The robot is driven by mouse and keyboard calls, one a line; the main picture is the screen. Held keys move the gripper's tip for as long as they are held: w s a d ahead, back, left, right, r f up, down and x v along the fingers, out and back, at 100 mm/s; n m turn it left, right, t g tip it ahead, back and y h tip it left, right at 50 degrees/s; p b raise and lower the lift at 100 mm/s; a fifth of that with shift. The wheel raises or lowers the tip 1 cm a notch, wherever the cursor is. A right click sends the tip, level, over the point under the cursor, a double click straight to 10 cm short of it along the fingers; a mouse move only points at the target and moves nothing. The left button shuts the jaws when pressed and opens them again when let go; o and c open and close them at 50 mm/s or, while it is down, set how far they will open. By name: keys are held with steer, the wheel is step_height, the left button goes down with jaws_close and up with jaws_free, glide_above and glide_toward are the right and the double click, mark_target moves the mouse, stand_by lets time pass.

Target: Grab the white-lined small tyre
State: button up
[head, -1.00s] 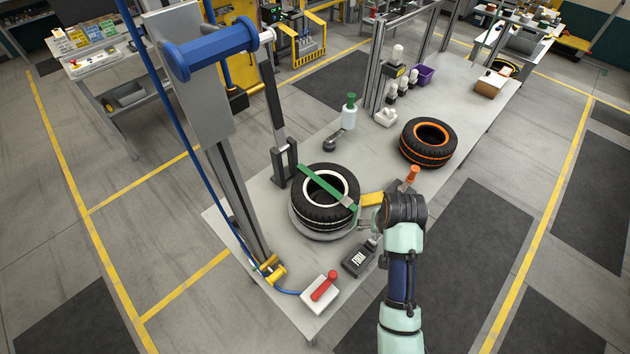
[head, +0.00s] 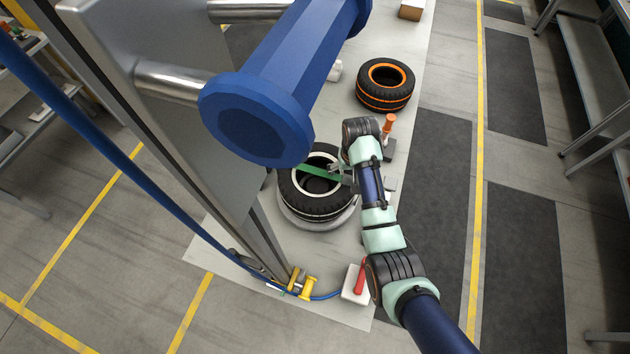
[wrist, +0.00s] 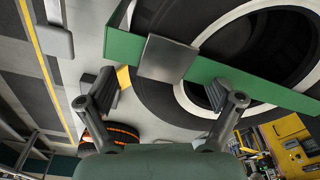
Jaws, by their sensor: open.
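The white-lined tyre (head: 312,207) lies flat on a round grey base on the bench, partly covered by the blue machine part in the head view. A green bar (head: 318,172) crosses its top. In the wrist view the tyre's white ring (wrist: 184,98) and dark hole show behind the green bar (wrist: 240,82), which carries a grey block (wrist: 166,58). My gripper (head: 341,174) is at the tyre's right side, near the bar's right end. In the wrist view my gripper (wrist: 160,92) has its fingers spread, with nothing held between them.
An orange-lined tyre (head: 385,100) lies farther back on the bench. A blue cylinder (head: 285,80) on a grey column stands over the left side. An orange-handled tool (head: 389,124) is close to my wrist. A white box with a red lever (head: 358,281) sits at the front.

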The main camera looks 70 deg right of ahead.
steer(key=f, duration=0.5)
steer(key=shift+d, duration=0.35)
steer(key=c, duration=1.7)
jaws_close()
